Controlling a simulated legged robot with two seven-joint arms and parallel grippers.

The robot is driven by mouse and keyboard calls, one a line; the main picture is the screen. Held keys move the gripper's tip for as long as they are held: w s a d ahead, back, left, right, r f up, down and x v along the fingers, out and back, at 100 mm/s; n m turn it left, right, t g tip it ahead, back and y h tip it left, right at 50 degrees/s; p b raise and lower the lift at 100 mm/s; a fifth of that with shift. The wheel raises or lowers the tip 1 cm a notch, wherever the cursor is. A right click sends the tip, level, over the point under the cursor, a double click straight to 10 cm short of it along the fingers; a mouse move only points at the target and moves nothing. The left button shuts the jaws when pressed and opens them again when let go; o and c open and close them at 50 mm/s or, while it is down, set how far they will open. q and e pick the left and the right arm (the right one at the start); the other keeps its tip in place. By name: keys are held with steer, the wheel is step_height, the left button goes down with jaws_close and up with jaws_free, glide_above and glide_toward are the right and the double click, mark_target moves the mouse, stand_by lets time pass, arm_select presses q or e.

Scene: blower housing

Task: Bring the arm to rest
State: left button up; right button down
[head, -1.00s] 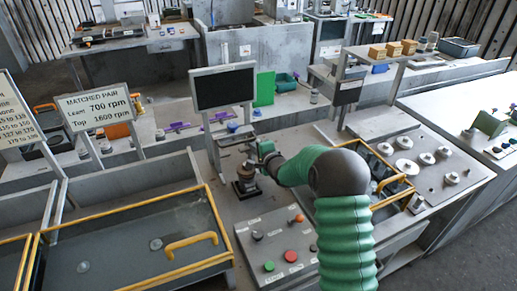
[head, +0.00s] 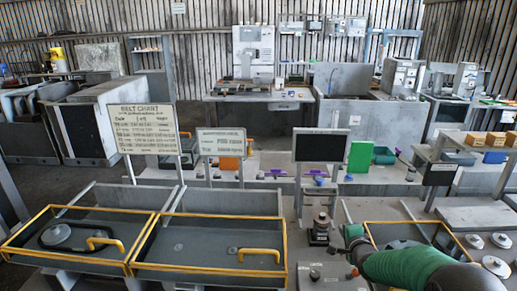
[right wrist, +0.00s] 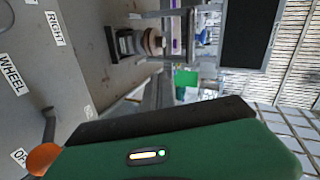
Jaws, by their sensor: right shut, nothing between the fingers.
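My right arm (head: 415,268), with a green sleeve and dark joint, reaches in from the bottom right of the head view. Its gripper (head: 353,238) is small and partly hidden there, a little right of a dark stand with a stacked metal part (head: 319,230). They look apart. In the right wrist view the green gripper body and a black bar fill the bottom, with nothing seen held. The stand and its round part (right wrist: 138,42) show beyond it at the top. My left gripper is in neither view.
A black screen (head: 320,145) stands behind the stand. Two yellow-rimmed trays (head: 210,268) lie to the left, one holding a dark ring (head: 70,236). Another yellow-rimmed bin (head: 405,223) is behind my arm. A labelled button panel, with an orange button (right wrist: 44,158), lies below the gripper.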

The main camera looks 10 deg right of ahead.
steer(key=s+a+f+n+g, duration=0.1)
steer(key=s+a+n, duration=0.1)
steer(key=s+a, duration=0.1)
steer(key=s+a+f+n+g+y, duration=0.1)
steer(key=s+a+n, duration=0.1)
steer(key=s+a, duration=0.1)
steer(key=s+a+f+n+g, duration=0.1)
steer(key=s+a+f+n, duration=0.1)
steer(key=s+a+n, duration=0.1)
steer(key=shift+s+a+g, duration=0.35)
steer(key=shift+a+g, duration=0.05)
steer(key=shift+a, duration=0.1)
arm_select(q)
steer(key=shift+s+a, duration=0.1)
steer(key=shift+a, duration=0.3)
arm_select(e)
steer(key=s+a+f+n+g, duration=0.1)
steer(key=s+a+n+g, duration=0.1)
steer(key=s, duration=0.6)
steer(key=s+a+f+n+g+y, duration=0.1)
steer(key=s+a+n, duration=0.3)
steer(key=s, duration=0.4)
steer(key=s+a+f+n+g, duration=0.2)
steer(key=s+n, duration=0.3)
steer(key=s, duration=0.3)
steer(key=shift+s+a+f+g+y, duration=0.15)
steer(key=shift+a+f+g+y, duration=0.15)
steer(key=shift+a+g, duration=0.5)
